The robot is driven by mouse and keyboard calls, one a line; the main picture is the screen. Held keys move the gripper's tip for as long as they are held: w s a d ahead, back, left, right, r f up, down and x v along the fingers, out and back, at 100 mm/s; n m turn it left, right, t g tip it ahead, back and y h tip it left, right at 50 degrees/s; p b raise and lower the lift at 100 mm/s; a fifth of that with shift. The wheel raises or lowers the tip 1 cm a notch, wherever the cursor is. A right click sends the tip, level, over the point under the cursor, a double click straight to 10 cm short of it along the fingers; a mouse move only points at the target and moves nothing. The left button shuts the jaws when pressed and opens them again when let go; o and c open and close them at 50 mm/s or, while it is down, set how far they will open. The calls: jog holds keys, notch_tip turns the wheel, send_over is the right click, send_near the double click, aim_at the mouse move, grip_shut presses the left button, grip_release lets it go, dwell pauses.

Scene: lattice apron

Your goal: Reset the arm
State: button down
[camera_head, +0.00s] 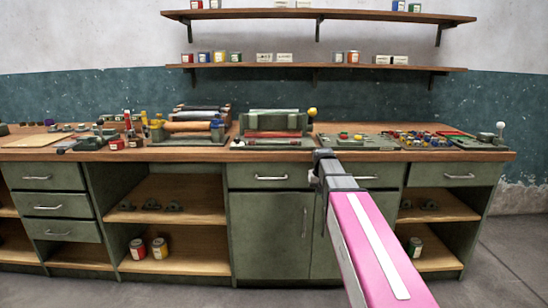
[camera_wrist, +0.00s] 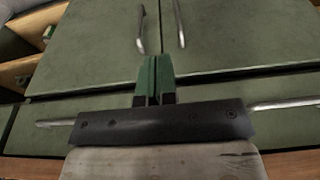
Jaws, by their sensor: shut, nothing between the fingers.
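My arm reaches forward from the lower right in the head view, its pink link with a white stripe pointing at the workbench (camera_head: 190,154). My gripper (camera_head: 322,155) is at its far end, in front of the bench's front edge in the picture. In the wrist view my gripper's green fingers (camera_wrist: 155,72) are together and hold nothing. Behind them are green cabinet doors (camera_wrist: 90,50) and drawer fronts with metal handles. I cannot tell the exact gap between the fingertips and the cabinet.
The bench top carries a green press (camera_head: 272,124), a roller machine (camera_head: 190,127), and small coloured parts (camera_head: 425,138). Two wall shelves (camera_head: 315,66) hold tins and boxes. Open compartments below hold tins (camera_head: 138,249). Grey floor (camera_head: 490,262) is clear at the right.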

jog(key=s+f+g, duration=0.2)
jog(key=s+f, duration=1.9)
jog(key=s, duration=0.2)
dwell(0.4)
